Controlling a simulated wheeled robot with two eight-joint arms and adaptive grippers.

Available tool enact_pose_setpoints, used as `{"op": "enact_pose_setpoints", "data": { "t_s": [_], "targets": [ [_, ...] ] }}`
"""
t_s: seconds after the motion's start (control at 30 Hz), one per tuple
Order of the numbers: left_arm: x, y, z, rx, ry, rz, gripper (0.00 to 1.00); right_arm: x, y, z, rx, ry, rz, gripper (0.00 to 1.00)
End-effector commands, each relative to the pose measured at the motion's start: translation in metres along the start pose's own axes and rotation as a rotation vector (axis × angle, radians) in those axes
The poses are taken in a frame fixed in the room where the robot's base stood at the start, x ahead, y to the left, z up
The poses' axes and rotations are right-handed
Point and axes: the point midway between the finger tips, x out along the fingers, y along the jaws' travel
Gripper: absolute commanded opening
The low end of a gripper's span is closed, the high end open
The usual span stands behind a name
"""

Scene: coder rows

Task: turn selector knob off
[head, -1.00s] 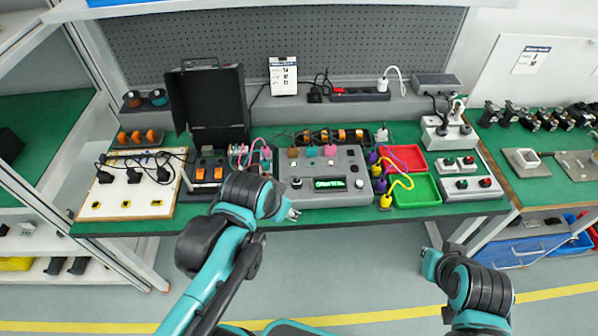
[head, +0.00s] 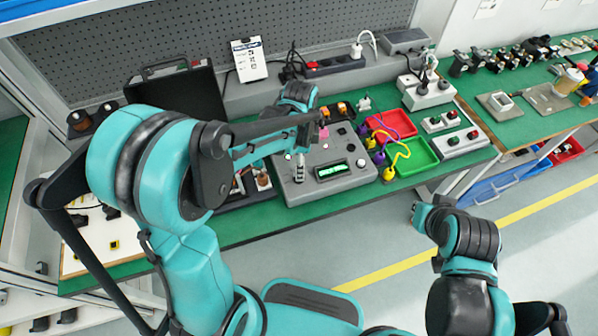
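A grey console (head: 308,191) with a lit green display (head: 332,170) sits on the green bench. A round knob (head: 361,163) shows to the right of the display. My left arm reaches across the console from the left.
Red (head: 391,123) and green (head: 417,157) trays with purple and yellow cables stand right of the console. A button box (head: 458,143) is farther right. An open black case (head: 180,92) stands behind my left arm. A pegboard (head: 220,40) closes the back.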

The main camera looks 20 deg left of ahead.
Motion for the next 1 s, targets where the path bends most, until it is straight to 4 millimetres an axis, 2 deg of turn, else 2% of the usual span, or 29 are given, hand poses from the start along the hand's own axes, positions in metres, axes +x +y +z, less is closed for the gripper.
{"op": "enact_pose_setpoints", "data": {
  "t_s": [0.03,0.23,0.6,0.8,1.0],
  "targets": [
    [0.013,-0.001,0.0,0.0,0.0,0.0,0.49,0.006,0.0,0.004,0.0,0.0,0.0,0.0],
    [0.037,-0.001,0.0,-0.001,0.0,-0.001,0.49,0.013,0.0,0.009,0.0,0.0,0.0,0.0],
    [0.042,0.0,0.0,-0.002,0.0,-0.002,0.49,0.014,0.0,0.01,0.0,0.0,0.0,0.0],
    [0.042,0.0,0.0,-0.003,0.0,-0.002,0.0,0.014,0.0,0.01,0.0,0.0,0.0,0.0],
    [0.042,0.0,0.0,-0.007,0.001,-0.002,0.0,0.014,0.0,0.01,0.0,0.0,0.0,0.0]
  ]
}}
